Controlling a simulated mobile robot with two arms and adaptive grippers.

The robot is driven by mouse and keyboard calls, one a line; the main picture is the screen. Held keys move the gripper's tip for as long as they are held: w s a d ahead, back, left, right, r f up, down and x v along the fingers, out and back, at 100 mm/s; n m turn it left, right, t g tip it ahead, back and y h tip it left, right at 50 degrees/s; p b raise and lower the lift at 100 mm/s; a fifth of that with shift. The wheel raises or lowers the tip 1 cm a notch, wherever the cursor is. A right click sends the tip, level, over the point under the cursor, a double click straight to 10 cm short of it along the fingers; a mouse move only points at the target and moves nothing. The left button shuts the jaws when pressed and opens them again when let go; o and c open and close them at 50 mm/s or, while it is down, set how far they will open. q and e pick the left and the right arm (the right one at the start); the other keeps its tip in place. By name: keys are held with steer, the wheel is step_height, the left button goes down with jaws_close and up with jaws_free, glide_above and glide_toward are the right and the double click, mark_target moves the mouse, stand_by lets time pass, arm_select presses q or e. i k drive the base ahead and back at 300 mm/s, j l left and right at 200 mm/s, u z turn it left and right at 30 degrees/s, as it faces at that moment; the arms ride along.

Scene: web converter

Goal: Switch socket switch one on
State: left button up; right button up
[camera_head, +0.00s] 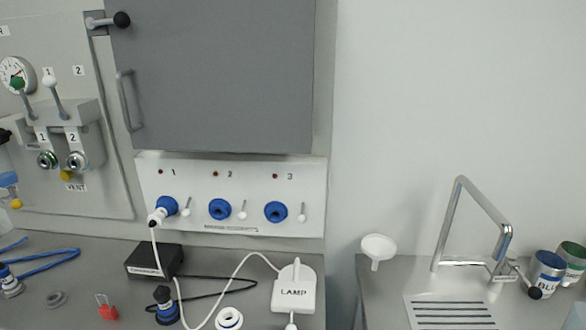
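A white socket panel (233,178) is on the wall below the grey cabinet. It carries three blue sockets numbered 1, 2 and 3, each with a small white toggle to its right and a dark red indicator above. A white plug with a white cable sits in socket one. The indicator above it (160,172) looks dark. Neither of my grippers is in view.
A white lamp box (294,288), a black box (154,261), a dark blue connector (165,306) and a red padlock-like item (106,308) lie on the counter below. The cabinet door (215,75) is closed.

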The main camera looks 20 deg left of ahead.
mark_target(185, 212)
steer(key=u, duration=1.25)
steer(key=j+u, duration=0.1)
steer(key=j, duration=0.7)
steer(key=i+j+u, duration=0.1)
steer(key=j, duration=0.7)
steer(key=i, duration=0.05)
